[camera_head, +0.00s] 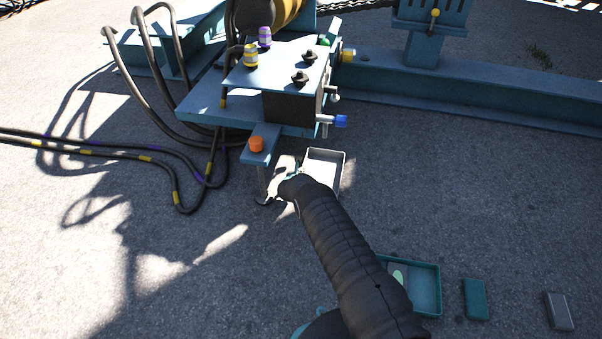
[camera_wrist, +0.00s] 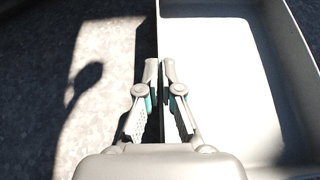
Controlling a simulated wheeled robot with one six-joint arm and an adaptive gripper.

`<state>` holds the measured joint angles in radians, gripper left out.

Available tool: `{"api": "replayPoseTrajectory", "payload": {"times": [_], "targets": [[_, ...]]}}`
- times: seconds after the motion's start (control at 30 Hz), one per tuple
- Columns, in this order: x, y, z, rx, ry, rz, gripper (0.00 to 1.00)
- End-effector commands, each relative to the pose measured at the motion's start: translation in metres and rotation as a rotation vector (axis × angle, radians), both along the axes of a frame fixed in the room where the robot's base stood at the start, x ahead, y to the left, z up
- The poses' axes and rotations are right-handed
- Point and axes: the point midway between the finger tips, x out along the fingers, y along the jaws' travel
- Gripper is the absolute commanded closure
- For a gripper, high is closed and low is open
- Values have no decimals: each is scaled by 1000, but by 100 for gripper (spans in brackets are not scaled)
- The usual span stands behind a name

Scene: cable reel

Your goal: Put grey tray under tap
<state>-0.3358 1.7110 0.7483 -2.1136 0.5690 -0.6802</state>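The grey tray (camera_head: 324,168) is a shallow open box on the ground, just in front of the blue valve box, below and close to the tap with the blue handle (camera_head: 339,121). It looks empty. In the wrist view the tray (camera_wrist: 222,75) fills the right side, brightly sunlit. My gripper (camera_wrist: 160,72) has its fingertips close together, one on each side of the tray's left wall, pinching it. In the head view my arm hides part of the tray's near side and most of the gripper.
An orange knob (camera_head: 256,144) sits on a blue bracket left of the tray. Black cables (camera_head: 130,148) loop on the ground at left. A teal tray (camera_head: 424,287), a teal block (camera_head: 475,299) and a grey block (camera_head: 558,311) lie front right. Ground right of the grey tray is clear.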

Motion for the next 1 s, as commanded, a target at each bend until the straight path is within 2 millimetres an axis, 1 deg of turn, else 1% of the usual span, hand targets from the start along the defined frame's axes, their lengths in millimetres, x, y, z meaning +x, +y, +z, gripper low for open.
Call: {"api": "replayPoseTrajectory", "payload": {"times": [0.13,0.3,0.37,0.4,0.43,0.7,0.83,1.0], "targets": [[0,0,1,0,-1,0,100],[0,0,-3,0,-1,0,100],[0,0,-2,0,0,0,84],[0,0,-2,0,0,0,74],[0,0,-2,0,0,0,69],[0,0,-2,0,0,0,69],[0,0,3,0,0,0,69],[-13,3,11,-2,2,0,69]]}}
